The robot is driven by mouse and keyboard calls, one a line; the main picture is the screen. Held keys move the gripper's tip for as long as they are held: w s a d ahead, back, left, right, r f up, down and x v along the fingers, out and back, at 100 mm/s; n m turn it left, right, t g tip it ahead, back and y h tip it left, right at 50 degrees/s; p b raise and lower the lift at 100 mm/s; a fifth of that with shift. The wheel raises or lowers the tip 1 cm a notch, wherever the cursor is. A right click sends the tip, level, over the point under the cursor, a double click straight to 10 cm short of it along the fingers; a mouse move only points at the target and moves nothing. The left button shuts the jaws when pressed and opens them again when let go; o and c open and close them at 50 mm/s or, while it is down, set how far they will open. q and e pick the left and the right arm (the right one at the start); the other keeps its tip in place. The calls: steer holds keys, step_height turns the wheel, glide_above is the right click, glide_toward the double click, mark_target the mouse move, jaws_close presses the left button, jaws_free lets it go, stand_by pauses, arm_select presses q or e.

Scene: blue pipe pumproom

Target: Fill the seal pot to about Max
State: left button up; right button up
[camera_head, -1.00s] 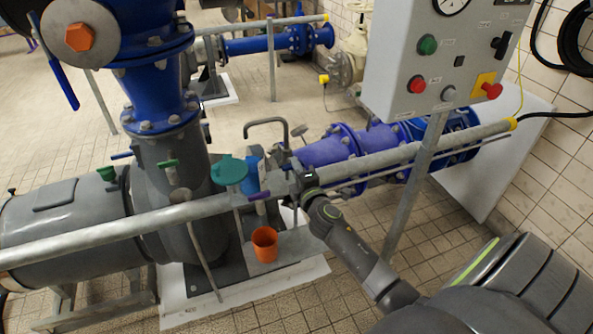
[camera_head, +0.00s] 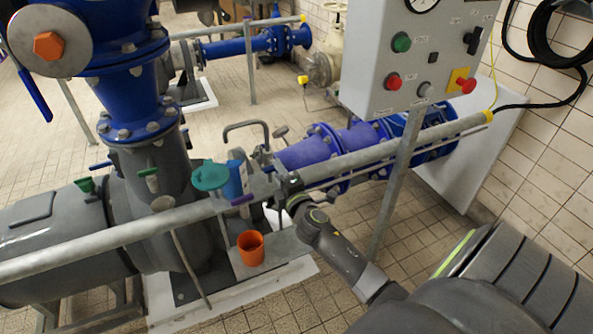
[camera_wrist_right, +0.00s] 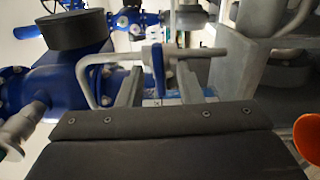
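A blue upright vessel (camera_head: 234,180), which may be the seal pot, stands behind the grey rail, with a teal round lid-like part (camera_head: 210,176) beside it. No Max mark or liquid level is readable. An orange cup (camera_head: 250,249) stands on the grey plinth in front. My right gripper (camera_head: 277,178) is at the rail, just right of the blue vessel; its fingertips are small and partly hidden there. In the right wrist view, its two fingers (camera_wrist_right: 157,80) are apart, with a narrow blue upright piece (camera_wrist_right: 157,68) showing between them. Contact with it is not clear. My left gripper is out of view.
A long grey rail (camera_head: 110,232) crosses in front of the pipework. A grey control box (camera_head: 405,60) on a post stands to the right. A large grey pump body (camera_head: 60,245) is at left. Tiled floor (camera_head: 310,290) is open below the arm.

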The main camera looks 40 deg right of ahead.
steer(key=b+v, duration=0.1)
steer(key=v, duration=1.5)
steer(key=shift+a, duration=0.1)
steer(key=s+d+f+m+g+y, duration=0.1)
steer(key=s+f+m+g, duration=0.3)
steer(key=f, duration=1.1)
steer(key=s+f+m+g, duration=0.3)
steer(key=s+f+g, duration=0.1)
steer(key=f, duration=1.1)
steer(key=s+a+f+m+g+y, duration=0.1)
steer(key=s+f+m+g, duration=0.3)
steer(key=s+f, duration=0.6)
steer(key=s+a+f+m+g+y, duration=0.1)
steer(key=s+a+f+m+g, duration=0.2)
steer(key=s+f, duration=0.6)
steer(key=s+m+g, duration=0.1)
steer(key=s+m, duration=0.1)
steer(key=s, duration=0.6)
steer(key=shift+a+f, duration=0.2)
steer(key=shift+f, duration=0.15)
